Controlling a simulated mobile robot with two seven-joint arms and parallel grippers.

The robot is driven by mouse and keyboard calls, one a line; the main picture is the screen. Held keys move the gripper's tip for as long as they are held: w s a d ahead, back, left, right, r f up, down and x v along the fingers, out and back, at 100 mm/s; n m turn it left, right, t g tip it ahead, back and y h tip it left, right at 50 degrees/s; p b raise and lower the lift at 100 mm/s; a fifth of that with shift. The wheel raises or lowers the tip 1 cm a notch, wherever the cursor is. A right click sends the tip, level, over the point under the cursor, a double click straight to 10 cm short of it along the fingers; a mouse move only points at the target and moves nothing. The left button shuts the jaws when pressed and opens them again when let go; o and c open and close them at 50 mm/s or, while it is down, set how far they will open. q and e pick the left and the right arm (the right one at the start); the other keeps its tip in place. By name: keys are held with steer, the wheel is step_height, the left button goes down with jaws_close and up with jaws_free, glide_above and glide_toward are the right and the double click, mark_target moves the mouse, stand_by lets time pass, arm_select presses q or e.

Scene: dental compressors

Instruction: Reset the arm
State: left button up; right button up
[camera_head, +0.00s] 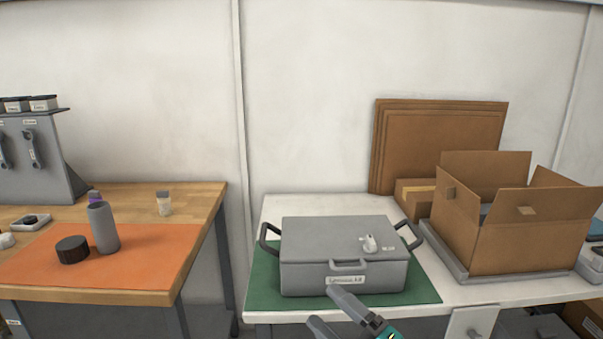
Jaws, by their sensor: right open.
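My right gripper (332,308) shows at the bottom middle of the head view, in front of the white table's front edge. Its two grey fingers are spread apart with nothing between them. One fingertip overlaps the lower front of a grey lidded case (310,278) in the picture; I cannot tell whether they touch. The case is closed, with black side handles, a front handle and a label. It stands on a green mat (264,292). My left gripper is not in view.
An open cardboard box (500,245) stands on the right of the white table (280,206), with flat cardboard (440,140) behind it. On the left, a wooden bench (205,200) holds an orange mat (150,270), a grey bottle (103,228) and a dark round piece (72,250). A gap separates the tables.

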steer(key=s+d+f+m+g+h, duration=0.2)
steer(key=s+d+f+m+h, duration=0.4)
steer(key=s+f+m, duration=0.3)
steer(key=s+d+f+m+g+h+p, duration=0.1)
steer(key=s+d+f+m+h, duration=0.5)
steer(key=f+m, duration=0.6)
steer(key=s+g+h, duration=0.1)
steer(key=s, duration=0.1)
steer(key=shift+s+d, duration=0.35)
steer(key=shift+s, duration=0.05)
